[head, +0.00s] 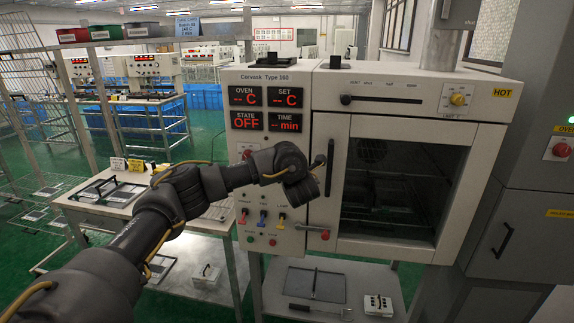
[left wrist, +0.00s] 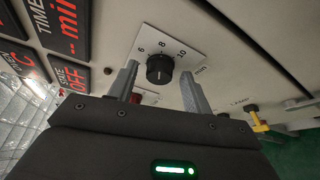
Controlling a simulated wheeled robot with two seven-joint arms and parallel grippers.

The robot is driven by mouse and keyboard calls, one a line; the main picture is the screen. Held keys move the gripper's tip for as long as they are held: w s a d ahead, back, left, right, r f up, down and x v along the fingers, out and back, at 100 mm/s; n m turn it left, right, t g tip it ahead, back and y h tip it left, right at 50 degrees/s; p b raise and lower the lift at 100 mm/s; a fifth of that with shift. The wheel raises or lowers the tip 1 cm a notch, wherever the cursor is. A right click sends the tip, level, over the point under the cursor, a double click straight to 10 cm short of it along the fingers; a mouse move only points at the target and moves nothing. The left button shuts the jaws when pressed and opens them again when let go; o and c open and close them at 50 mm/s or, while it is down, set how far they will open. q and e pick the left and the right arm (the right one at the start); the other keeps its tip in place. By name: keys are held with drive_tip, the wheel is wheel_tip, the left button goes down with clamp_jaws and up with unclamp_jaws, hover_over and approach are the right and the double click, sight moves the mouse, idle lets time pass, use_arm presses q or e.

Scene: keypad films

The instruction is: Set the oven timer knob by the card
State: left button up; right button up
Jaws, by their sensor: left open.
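The timer knob (left wrist: 159,69) is round and black, on a white scale plate (left wrist: 183,44) marked 6, 8, 10 and min. My left gripper (left wrist: 160,84) is open, with one grey finger to each side of the knob; I cannot tell whether either touches it. In the head view my left gripper (head: 303,187) is in front of the oven panel and hides the knob. The oven (head: 262,75) shows OFF and dashes for OVEN, SET and TIME.
The oven door (head: 348,215) with its dark handle (head: 329,168) is just right of my gripper. A side table (head: 103,202) with trays stands left.

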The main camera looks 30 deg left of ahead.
use_arm(q)
drive_tip(key=p+v, duration=0.4)
drive_tip(key=v, duration=0.6)
drive_tip(key=shift+s+d, duration=0.2)
drive_tip(key=shift+s, duration=0.05)
idle(0.5)
